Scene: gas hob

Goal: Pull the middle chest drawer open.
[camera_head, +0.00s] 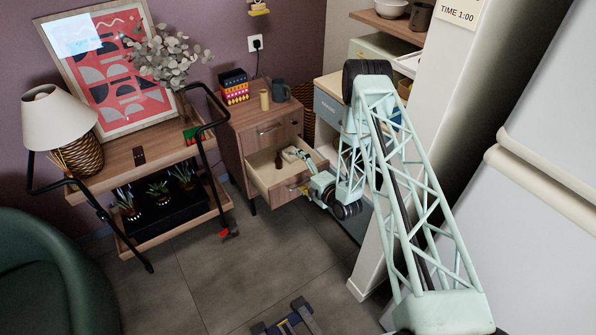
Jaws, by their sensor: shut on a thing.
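The wooden chest (238,150) stands against the back wall. Its top drawer (270,131) is closed. The drawer below it, the middle drawer (261,184), is pulled out, and its pale inside shows. A small dark brown thing (278,161) stands in it, with paler things beside it that are too small to tell. My gripper (303,189) is at the middle drawer's front, shut on its handle (296,187). The fingers are small in view, and the arm hides part of the drawer's right end and the floor behind.
A wooden trolley (150,165) with a lamp (60,115), a framed picture and plants stands left of the chest. A cup (280,90) and a book box (234,87) sit on the chest. A white wall end (425,130) is close on the right. The floor in front is mostly clear.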

